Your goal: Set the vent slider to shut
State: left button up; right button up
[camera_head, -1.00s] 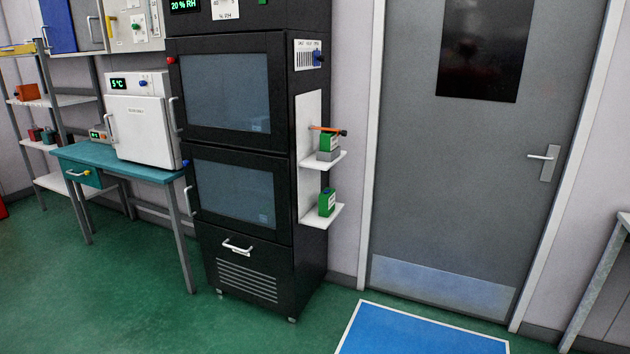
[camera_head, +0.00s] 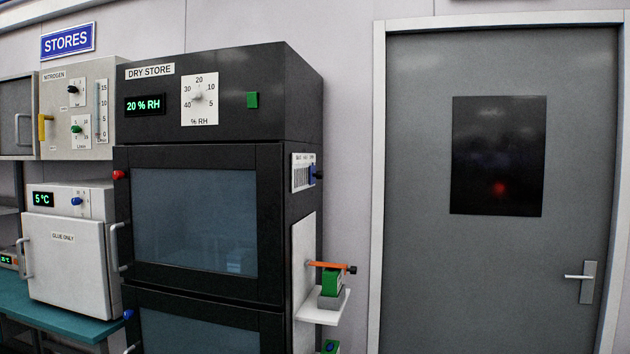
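The vent slider (camera_head: 312,174) is a blue piece with a dark knob on the right side wall of the black dry store cabinet (camera_head: 210,212). It sits at the right end of a white slotted vent plate (camera_head: 298,174). The plate's lettering is too small to read. Neither of my grippers shows in the head view.
Below the vent, a white shelf (camera_head: 323,306) on the cabinet's side holds a green block (camera_head: 331,283) with an orange-handled tool (camera_head: 328,265) above it. A grey door (camera_head: 420,270) stands to the right. A white glue cabinet (camera_head: 68,258) stands at left on a teal bench.

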aim_at(319, 175)
jog(key=i+l+u, duration=0.15)
jog(key=i+l, duration=1.4)
jog(key=l, duration=0.1)
